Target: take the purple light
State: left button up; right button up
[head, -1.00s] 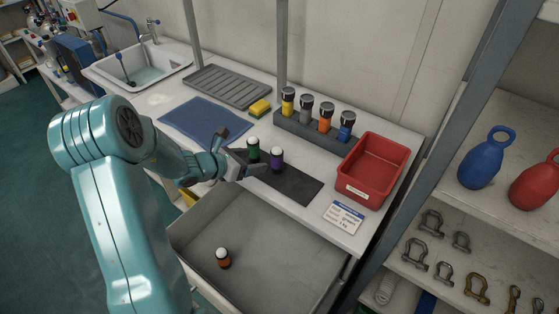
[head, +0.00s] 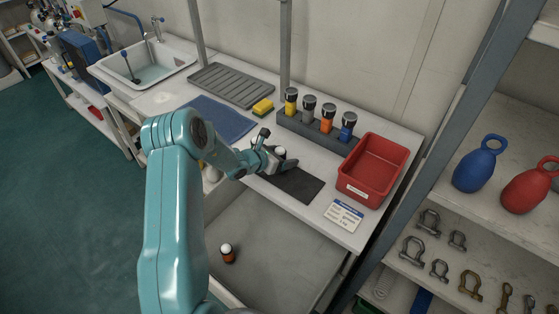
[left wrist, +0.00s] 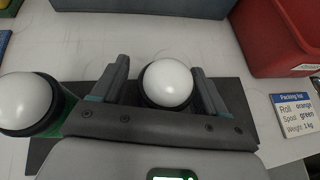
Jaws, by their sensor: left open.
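The purple light shows its white dome (left wrist: 167,83) and black collar between the open fingers in the left wrist view; its purple body is hidden there. In the head view only its white top (head: 280,151) shows past the gripper. My left gripper (head: 275,162) is open around it, low over the dark mat (head: 299,186), with a finger on each side. The green light (left wrist: 28,104) stands just left of the gripper in the left wrist view; in the head view the gripper hides it. My right gripper is not in view.
A red bin (head: 375,166) and a packing card (head: 345,215) are to the right. A grey rack (head: 304,129) of several lights stands behind. A blue mat (head: 217,119) is to the left.

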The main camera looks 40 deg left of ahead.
pick_arm(q)
jog(key=c, duration=1.2)
jog(key=shift+o, duration=0.2)
